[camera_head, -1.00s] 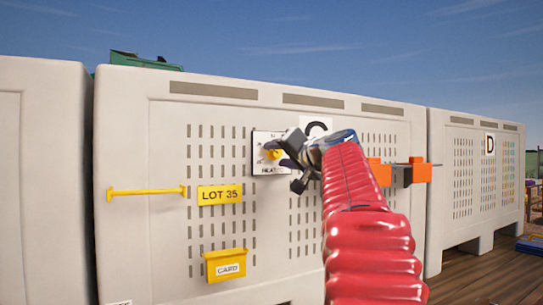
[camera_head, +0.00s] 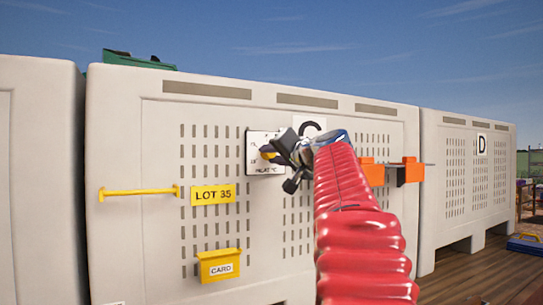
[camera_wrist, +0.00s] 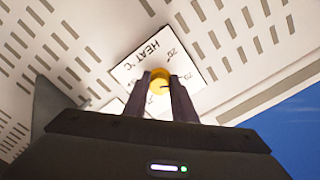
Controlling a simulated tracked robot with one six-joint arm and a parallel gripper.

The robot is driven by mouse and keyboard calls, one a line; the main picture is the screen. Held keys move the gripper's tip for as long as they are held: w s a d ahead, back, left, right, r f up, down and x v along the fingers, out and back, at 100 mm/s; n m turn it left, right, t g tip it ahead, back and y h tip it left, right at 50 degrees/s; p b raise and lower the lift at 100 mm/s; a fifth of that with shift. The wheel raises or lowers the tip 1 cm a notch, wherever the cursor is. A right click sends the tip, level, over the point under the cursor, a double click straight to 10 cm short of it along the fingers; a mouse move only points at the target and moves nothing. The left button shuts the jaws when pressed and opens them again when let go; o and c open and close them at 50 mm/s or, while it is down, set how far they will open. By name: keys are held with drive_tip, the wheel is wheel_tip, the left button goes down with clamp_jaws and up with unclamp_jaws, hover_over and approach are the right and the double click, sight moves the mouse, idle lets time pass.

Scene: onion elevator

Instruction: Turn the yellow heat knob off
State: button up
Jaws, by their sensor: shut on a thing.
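The yellow heat knob (camera_wrist: 159,78) sits on a white dial plate (camera_wrist: 133,66) marked "HEAT °C" in the wrist view. The fingers hide part of the knob and some dial marks, so I cannot tell which mark the knob points to.
The pale slotted bin (camera_head: 130,130) carries a yellow bar (camera_head: 140,191), a "LOT 35" sign (camera_head: 213,195), a yellow card holder (camera_head: 219,266) and orange brackets (camera_head: 411,171) right of my arm. Bin D (camera_head: 430,200) stands to the right. Open air lies in front of the bins.

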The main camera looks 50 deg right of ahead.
drive_tip(key=shift+m, duration=0.5)
drive_tip(key=m, duration=1.7)
drive_tip(key=shift+d, duration=0.2)
drive_tip(key=m, duration=0.4)
drive_tip(key=shift+f+m, duration=0.1)
drive_tip(key=shift+m, duration=0.3)
drive_tip(key=m, duration=0.9)
drive_tip(key=shift+d, duration=0.1)
drive_tip(key=m, duration=0.4)
